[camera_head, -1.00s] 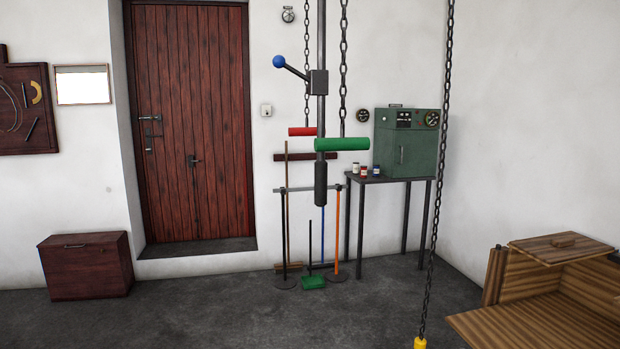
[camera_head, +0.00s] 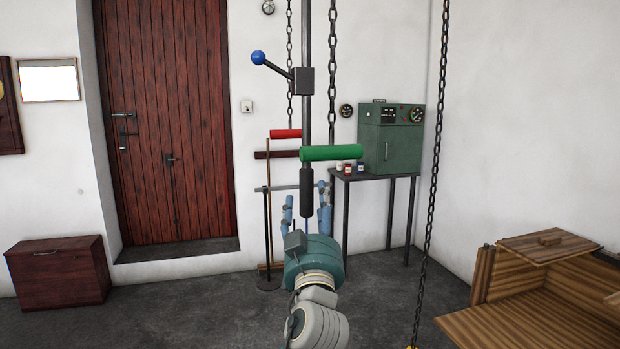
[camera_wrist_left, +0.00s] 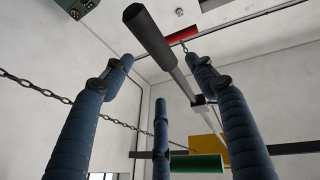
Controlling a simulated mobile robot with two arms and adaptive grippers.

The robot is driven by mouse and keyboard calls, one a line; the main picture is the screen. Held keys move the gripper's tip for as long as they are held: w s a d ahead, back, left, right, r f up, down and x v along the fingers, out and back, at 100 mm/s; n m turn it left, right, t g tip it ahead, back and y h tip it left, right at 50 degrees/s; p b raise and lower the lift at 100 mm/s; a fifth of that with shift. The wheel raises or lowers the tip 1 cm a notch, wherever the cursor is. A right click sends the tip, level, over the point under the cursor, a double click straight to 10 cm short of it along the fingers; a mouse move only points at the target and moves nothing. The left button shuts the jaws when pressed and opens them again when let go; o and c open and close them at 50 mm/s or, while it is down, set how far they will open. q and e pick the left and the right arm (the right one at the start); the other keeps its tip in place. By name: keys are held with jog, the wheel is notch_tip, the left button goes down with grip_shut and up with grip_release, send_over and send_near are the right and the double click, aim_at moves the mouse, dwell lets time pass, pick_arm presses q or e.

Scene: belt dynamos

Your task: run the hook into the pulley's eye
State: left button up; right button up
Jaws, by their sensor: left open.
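No hook or pulley eye can be made out. A dark grip (camera_head: 306,190) ends the hanging grey pole (camera_head: 305,125), which bears a blue-balled lever (camera_head: 258,57). My left gripper (camera_head: 306,207) is open and empty, fingers pointing up around the grip's lower end in the head view. In the left wrist view the grip (camera_wrist_left: 150,32) shows up beyond the spread blue fingers (camera_wrist_left: 160,75), apparently untouched. A green bar (camera_head: 330,153) and a red bar (camera_head: 286,134) hang on chains. A yellow end (camera_head: 412,347) of the right chain (camera_head: 432,170) is mostly cut off. My right gripper is not in view.
A wooden box (camera_head: 540,320) stands at the lower right. A small table (camera_head: 375,176) with a green cabinet (camera_head: 391,140) and small jars is against the wall. A dark red chest (camera_head: 58,272) stands left, beside a wooden door (camera_head: 165,120).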

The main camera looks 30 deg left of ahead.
aim_at(310, 182)
pick_arm(q)
jog(key=p+x, duration=0.2)
jog(key=x, duration=0.5)
jog(key=shift+w+a+r, duration=0.15)
jog(key=shift+w+r, duration=0.05)
jog(key=shift+w, duration=0.05)
jog(key=shift+w+a+r+p, duration=0.15)
jog(key=shift+w+a+p, duration=0.25)
jog(key=shift+w, duration=0.15)
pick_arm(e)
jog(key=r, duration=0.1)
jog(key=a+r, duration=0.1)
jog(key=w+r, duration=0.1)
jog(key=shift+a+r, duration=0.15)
pick_arm(q)
jog(key=shift+d, duration=0.1)
grip_shut()
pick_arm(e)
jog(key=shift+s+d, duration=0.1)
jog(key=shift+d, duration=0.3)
